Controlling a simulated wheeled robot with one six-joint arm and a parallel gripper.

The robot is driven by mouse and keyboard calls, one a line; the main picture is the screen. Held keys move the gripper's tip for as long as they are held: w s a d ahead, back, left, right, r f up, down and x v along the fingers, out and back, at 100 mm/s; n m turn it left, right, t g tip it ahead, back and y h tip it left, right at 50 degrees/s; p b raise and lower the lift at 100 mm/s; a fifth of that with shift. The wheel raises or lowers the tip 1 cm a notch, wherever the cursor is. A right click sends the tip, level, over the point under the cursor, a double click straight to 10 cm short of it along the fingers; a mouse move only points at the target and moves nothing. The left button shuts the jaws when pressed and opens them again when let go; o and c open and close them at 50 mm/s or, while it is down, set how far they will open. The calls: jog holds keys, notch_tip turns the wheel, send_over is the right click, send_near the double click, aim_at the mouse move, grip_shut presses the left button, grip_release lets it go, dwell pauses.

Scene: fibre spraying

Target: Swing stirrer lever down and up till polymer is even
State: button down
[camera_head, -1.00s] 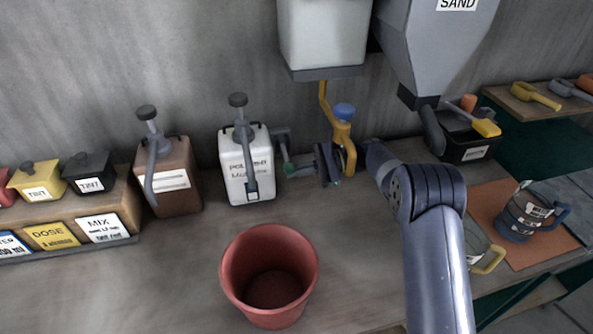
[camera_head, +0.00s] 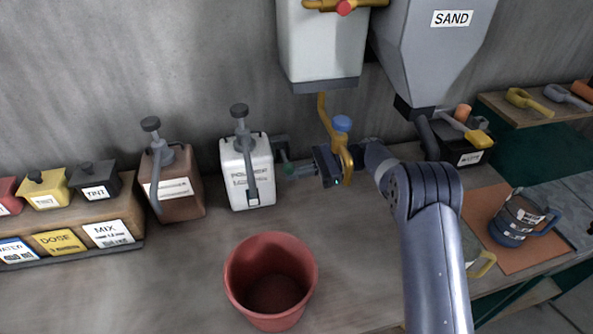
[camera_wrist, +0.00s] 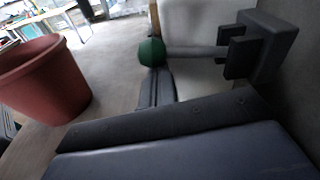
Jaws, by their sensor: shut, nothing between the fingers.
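The white polymer container (camera_head: 238,180) stands upright against the wall, with a dark pump handle down its front. A grey bracket on its right side carries the stirrer lever, a short grey rod (camera_wrist: 192,52) with a green ball knob (camera_wrist: 151,52). In the head view the green knob (camera_head: 286,158) shows small beside the container. My gripper (camera_head: 298,169) is shut and empty, pointing left at the knob. In the wrist view the dark fingers (camera_wrist: 156,86) end just below the ball; whether they touch it I cannot tell. The polymer inside is hidden.
A red bucket (camera_head: 270,303) stands in front on the bench. A brown pump container (camera_head: 172,190) is to the left. A yellow tap lever with a blue knob (camera_head: 341,123) hangs behind my gripper. A grey mug (camera_head: 515,220) sits on an orange mat at right.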

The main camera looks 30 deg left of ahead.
jog(key=shift+r+m+g+h+p, duration=0.2)
jog(key=shift+r+m+p, duration=0.5)
jog(key=shift+m+p, duration=0.45)
jog(key=shift+r+m+g+h+p, duration=0.2)
jog(key=shift+r+m+p, duration=0.5)
jog(key=shift+m+p, duration=0.4)
jog(key=b+v, duration=0.2)
jog(key=v, duration=0.5)
jog(key=shift+w+b, duration=0.25)
jog(key=shift+b, duration=0.1)
jog(key=shift+d, duration=0.1)
